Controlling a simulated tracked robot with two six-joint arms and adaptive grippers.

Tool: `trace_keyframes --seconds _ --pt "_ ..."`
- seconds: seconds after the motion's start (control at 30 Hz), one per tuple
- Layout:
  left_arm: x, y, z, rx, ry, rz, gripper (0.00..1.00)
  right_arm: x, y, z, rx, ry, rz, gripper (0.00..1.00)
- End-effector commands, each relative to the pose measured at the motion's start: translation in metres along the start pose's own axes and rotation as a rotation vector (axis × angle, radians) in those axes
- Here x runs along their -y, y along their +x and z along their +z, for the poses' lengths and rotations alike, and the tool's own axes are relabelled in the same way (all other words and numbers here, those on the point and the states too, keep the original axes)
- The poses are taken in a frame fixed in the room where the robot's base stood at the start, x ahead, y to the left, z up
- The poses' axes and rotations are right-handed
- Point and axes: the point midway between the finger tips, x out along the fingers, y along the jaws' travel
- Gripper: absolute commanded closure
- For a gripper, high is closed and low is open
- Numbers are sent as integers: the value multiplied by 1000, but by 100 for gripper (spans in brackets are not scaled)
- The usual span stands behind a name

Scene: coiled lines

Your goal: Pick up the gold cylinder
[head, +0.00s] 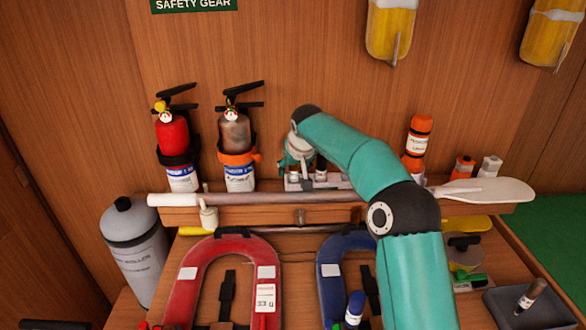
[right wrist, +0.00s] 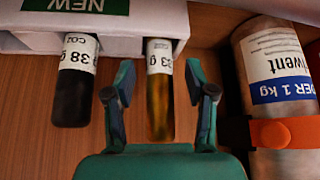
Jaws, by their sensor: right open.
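The gold cylinder (right wrist: 159,105) stands out of a white holder (right wrist: 190,44) in the right wrist view, with a white label reading "33 g" at its holder end. My right gripper (right wrist: 160,78) is open, with one finger on each side of the gold cylinder. A gap shows between each finger and the cylinder, so it is not gripped. In the head view my right arm reaches to the shelf, and I cannot make out the gold cylinder there. My left gripper is not in view.
A dark cylinder (right wrist: 76,95) labelled CO2 stands close by the left finger. A grey extinguisher (head: 234,132) in an orange strap is close on the other side. A red extinguisher (head: 173,132) and an orange bottle (head: 417,140) stand along the shelf (head: 270,214).

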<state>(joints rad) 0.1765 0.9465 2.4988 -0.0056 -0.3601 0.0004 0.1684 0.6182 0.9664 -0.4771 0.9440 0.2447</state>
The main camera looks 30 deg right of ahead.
Motion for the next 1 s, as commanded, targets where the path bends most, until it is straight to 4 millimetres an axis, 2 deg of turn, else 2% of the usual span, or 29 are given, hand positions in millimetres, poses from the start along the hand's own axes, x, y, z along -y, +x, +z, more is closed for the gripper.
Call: trace_keyframes --seconds 0.27,0.37,0.6,0.63,1.0 --pt "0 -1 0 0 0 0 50 0 5 0 -2 0 0 45" --pt "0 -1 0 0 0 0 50 0 5 0 -2 0 0 58" --pt "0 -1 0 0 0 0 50 0 5 0 -2 0 0 98" --pt "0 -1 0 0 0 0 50 0 5 0 -2 0 0 100" --pt "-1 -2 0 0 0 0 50 -1 3 -1 -3 1 0 100"
